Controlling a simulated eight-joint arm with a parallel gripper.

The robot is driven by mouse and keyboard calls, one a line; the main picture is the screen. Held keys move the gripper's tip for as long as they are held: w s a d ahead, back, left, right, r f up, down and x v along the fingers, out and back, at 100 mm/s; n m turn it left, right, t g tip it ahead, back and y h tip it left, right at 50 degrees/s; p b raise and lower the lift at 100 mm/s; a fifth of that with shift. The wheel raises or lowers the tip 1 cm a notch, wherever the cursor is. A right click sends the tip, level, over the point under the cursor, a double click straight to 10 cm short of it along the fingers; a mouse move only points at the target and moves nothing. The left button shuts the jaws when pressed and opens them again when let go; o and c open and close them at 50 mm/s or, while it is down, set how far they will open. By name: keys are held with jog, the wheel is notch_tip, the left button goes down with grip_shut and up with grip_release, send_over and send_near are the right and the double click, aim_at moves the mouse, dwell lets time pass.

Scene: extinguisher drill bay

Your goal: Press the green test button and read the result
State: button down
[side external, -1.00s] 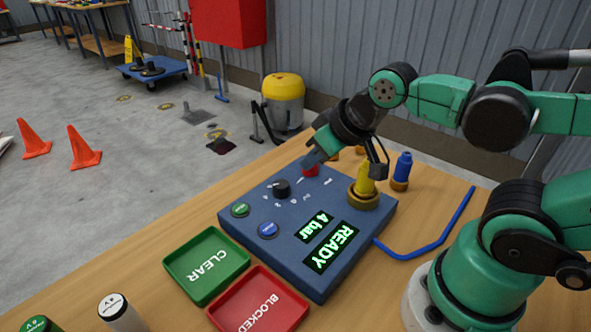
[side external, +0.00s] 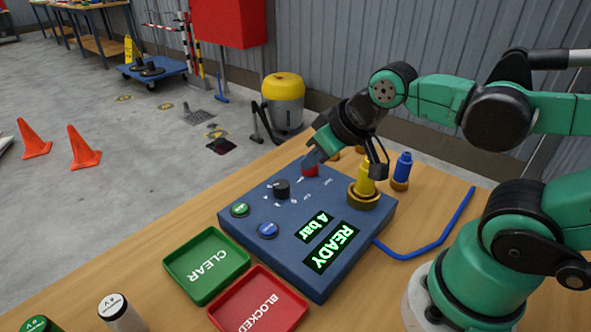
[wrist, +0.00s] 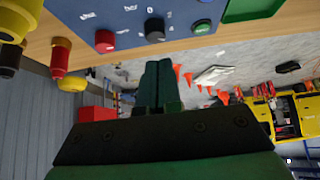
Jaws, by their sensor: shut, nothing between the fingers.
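The green button (side external: 240,209) sits at the left corner of the blue test box (side external: 290,275); it also shows in the wrist view (wrist: 202,26). The box's display (side external: 333,246) reads "READY" and "4 bar" in green. My gripper (side external: 309,165) is shut and empty at the box's far edge, close to the red button (side external: 311,172) and away from the green one. Its fingers partly cover the red button in the side view, and I cannot tell whether they touch it. In the wrist view the shut fingers (wrist: 158,64) stand apart from the green button.
A black knob (side external: 281,188) and a blue button (side external: 268,230) are on the box. A yellow fitting (side external: 366,180) stands at its right, with a blue fitting (side external: 402,168) beyond. Green CLEAR (side external: 240,277) and red BLOCKED (side external: 296,297) trays lie in front. A blue hose (side external: 440,240) lies right.

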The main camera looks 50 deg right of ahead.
jog(key=r+n+t+y, duration=0.1)
jog(key=n+t+y, duration=0.1)
jog(key=n, duration=0.9)
send_over(244, 209)
jog(key=shift+f, duration=0.1)
jog(key=shift+f, duration=4.35)
jog(key=shift+f, duration=0.4)
jog(key=shift+r, duration=0.1)
